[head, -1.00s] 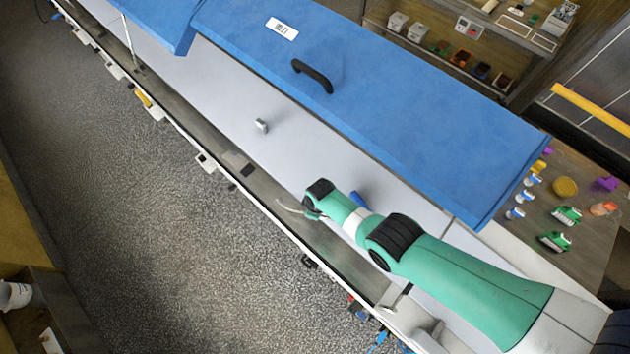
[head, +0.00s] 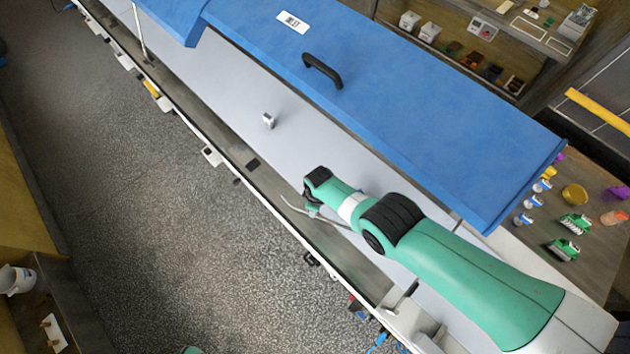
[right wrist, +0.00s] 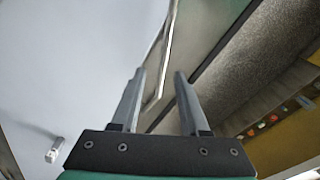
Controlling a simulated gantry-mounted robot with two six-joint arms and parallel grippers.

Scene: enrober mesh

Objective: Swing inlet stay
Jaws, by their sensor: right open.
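The blue inlet hood (head: 390,95), with a label and a black handle, lies along the machine in the head view. A thin pale rod (right wrist: 168,50), which looks like the stay, runs down between my right fingers in the right wrist view. My right gripper (right wrist: 160,75) is open, its fingers either side of the rod's lower part; contact is not clear. In the head view my right gripper (head: 303,208) is low over the channel by the white panel, and the rod is hard to tell from the fingers. My left gripper is out of view.
An upright rod (head: 140,32) stands under another blue hood (head: 178,15) at top left. A small grey block (head: 268,121) sits on the white panel (head: 225,95). Coloured items crowd the table (head: 590,255) at right. The grey floor (head: 150,210) is clear.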

